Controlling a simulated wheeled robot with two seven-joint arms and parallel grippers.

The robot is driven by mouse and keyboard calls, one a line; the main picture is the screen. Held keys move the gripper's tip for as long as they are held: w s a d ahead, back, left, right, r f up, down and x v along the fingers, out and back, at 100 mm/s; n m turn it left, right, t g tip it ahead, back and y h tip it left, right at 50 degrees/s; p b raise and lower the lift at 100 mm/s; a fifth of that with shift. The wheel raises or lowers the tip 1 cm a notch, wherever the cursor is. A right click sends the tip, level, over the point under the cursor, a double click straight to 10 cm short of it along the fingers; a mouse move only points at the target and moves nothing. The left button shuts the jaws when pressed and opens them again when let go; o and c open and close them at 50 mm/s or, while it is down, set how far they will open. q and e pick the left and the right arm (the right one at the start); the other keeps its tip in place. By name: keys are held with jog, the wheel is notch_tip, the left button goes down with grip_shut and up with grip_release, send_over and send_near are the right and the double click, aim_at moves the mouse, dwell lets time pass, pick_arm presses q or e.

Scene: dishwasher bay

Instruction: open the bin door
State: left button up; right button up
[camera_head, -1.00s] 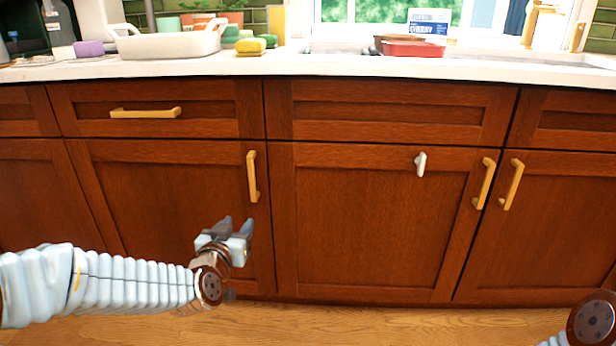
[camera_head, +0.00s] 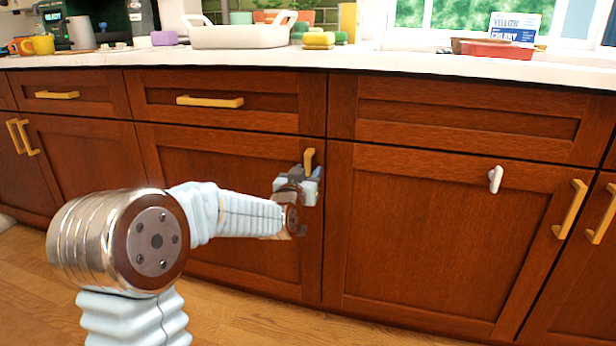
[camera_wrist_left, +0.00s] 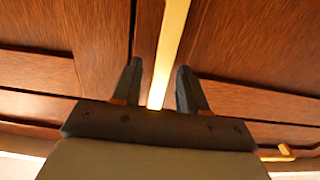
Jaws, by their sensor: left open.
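The wooden cabinet door (camera_head: 228,180) left of centre is closed and has a vertical brass handle (camera_head: 309,158) near its upper right edge. My left gripper (camera_head: 309,173) is at that handle and covers its lower part in the head view. In the left wrist view the open gripper (camera_wrist_left: 155,85) has one dark finger on each side of the brass handle (camera_wrist_left: 170,45), with gaps visible at both sides. No label shows which door is the bin door. My right gripper is not in view.
Drawers with horizontal brass handles (camera_head: 210,101) run above the doors. A neighbouring door (camera_head: 430,235) to the right carries a small white hook (camera_head: 495,179). The countertop (camera_head: 380,68) holds a white dish (camera_head: 240,36) and a red tray (camera_head: 497,50). Wooden floor (camera_head: 240,320) is clear in front.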

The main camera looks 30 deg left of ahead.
pick_arm(q)
jog(key=shift+w, duration=0.3)
grip_shut()
jog(key=shift+s, duration=0.15)
